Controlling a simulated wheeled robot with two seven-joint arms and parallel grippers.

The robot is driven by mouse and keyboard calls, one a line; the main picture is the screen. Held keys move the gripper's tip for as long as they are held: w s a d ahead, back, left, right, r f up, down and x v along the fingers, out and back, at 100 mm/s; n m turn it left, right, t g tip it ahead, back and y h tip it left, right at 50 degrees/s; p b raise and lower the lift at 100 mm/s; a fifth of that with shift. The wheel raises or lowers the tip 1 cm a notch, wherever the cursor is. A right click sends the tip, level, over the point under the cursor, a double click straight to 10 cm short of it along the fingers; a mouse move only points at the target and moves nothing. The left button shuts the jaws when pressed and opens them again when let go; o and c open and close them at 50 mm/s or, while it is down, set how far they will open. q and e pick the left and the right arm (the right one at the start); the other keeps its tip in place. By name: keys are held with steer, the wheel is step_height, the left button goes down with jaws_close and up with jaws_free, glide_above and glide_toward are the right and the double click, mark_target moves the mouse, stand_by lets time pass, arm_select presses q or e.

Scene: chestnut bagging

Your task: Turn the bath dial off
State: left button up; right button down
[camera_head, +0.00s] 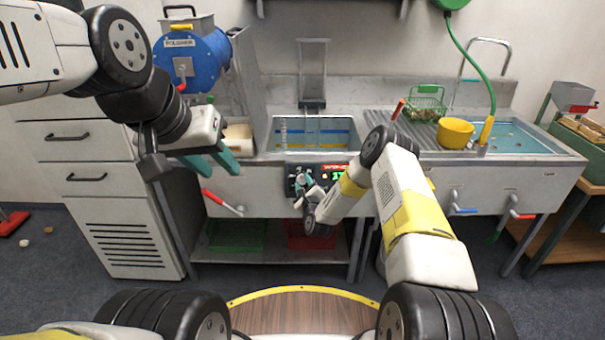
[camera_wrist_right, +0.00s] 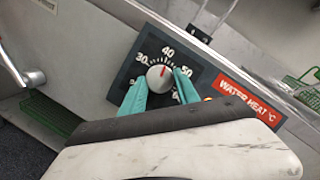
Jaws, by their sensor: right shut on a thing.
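The bath dial (camera_wrist_right: 160,76) is a round light knob with a red mark on a dark panel (camera_wrist_right: 190,52) numbered in degrees, beside a red "WATER HEAT °C" label (camera_wrist_right: 248,100). Its red mark points near 40. My right gripper (camera_wrist_right: 160,88) has its two teal fingers on either side of the knob, shut on it. In the head view the right gripper (camera_head: 304,184) is at the panel (camera_head: 296,172) on the front of the water bath (camera_head: 317,131), and the knob is mostly hidden there. My left gripper (camera_head: 215,168) is raised at the left, its teal fingers apart and empty.
A red-handled lever (camera_head: 222,203) sticks out left of the panel. A blue machine (camera_head: 190,58) stands behind my left arm. Green and red crates lie below.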

steer(key=n+g+y, duration=0.1)
steer(key=n, duration=0.4)
steer(key=shift+d+r, duration=0.15)
steer(key=n+g, duration=0.1)
steer(key=n, duration=0.3)
steer(key=shift+r, duration=0.15)
steer(key=n+g, duration=0.1)
steer(key=n, duration=0.2)
steer(key=shift+w+r+n+g, duration=0.1)
steer(key=shift+n+g, duration=0.2)
steer(key=n+g, duration=0.1)
steer(key=n, duration=0.3)
steer(key=shift+r, duration=0.15)
steer(key=n, duration=0.1)
steer(key=n+h, duration=0.1)
steer(key=n, duration=0.1)
steer(key=n+g+h, duration=0.1)
steer(key=shift+a+n, duration=0.3)
steer(key=shift+r+n+h, duration=0.1)
steer(key=shift+n+h, duration=0.4)
steer(key=shift+n, duration=0.8)
